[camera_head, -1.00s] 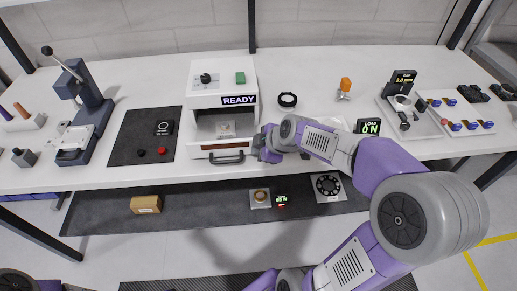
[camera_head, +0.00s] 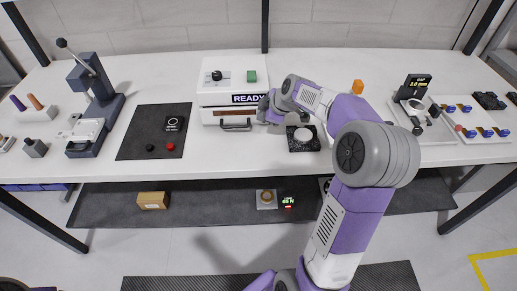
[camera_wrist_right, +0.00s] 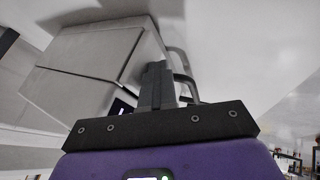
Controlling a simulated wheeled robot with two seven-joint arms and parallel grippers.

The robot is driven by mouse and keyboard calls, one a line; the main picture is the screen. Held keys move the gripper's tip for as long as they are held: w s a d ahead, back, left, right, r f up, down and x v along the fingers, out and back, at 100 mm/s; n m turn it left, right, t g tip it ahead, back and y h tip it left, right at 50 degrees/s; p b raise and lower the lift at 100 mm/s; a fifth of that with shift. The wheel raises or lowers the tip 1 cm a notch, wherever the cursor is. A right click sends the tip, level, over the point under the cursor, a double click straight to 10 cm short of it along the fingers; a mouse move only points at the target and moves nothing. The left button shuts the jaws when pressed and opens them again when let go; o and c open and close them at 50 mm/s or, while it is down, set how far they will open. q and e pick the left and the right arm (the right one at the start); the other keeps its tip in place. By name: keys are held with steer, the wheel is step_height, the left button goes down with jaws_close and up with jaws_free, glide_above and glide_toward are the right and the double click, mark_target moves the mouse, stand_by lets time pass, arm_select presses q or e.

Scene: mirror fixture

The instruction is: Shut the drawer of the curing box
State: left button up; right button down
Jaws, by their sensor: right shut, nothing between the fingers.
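The white curing box (camera_head: 228,83) stands at the back middle of the table, with a READY display on its front. A dark bar handle (camera_head: 236,125) is on the drawer front. My right gripper (camera_head: 264,110) is beside the right end of the handle, shut and empty. In the right wrist view its closed fingers (camera_wrist_right: 157,86) are next to the handle (camera_wrist_right: 184,72) and box (camera_wrist_right: 90,62); contact cannot be told. My left gripper is out of view.
A dark mat (camera_head: 150,142) with a red and a black knob lies left of the box. A black fixture with a pale round top (camera_head: 303,136) stands right of it, under my right arm. A lever press (camera_head: 92,95) is further left. The table's front strip is clear.

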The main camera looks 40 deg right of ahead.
steer(key=shift+d+r, duration=0.15)
steer(key=shift+d, duration=0.15)
steer(key=shift+s+a, duration=0.1)
steer(key=shift+a, duration=0.1)
steer(key=shift+s+a+f+b, duration=0.25)
steer(key=shift+s+a+b, duration=0.5)
steer(key=shift+s+a, duration=0.15)
steer(key=shift+s+a+r, duration=0.15)
steer(key=shift+s+r, duration=0.2)
steer(key=shift+s, duration=0.15)
steer(key=shift+s+a+r, duration=0.1)
steer(key=shift+s+r, duration=0.2)
steer(key=shift+s, duration=0.2)
arm_select(q)
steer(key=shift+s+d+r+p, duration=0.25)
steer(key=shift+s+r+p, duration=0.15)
steer(key=shift+p, duration=0.8)
arm_select(e)
steer(key=v, duration=0.8)
steer(key=shift+s+r, duration=0.2)
steer(key=shift+r, duration=0.05)
steer(key=shift+a, duration=0.15)
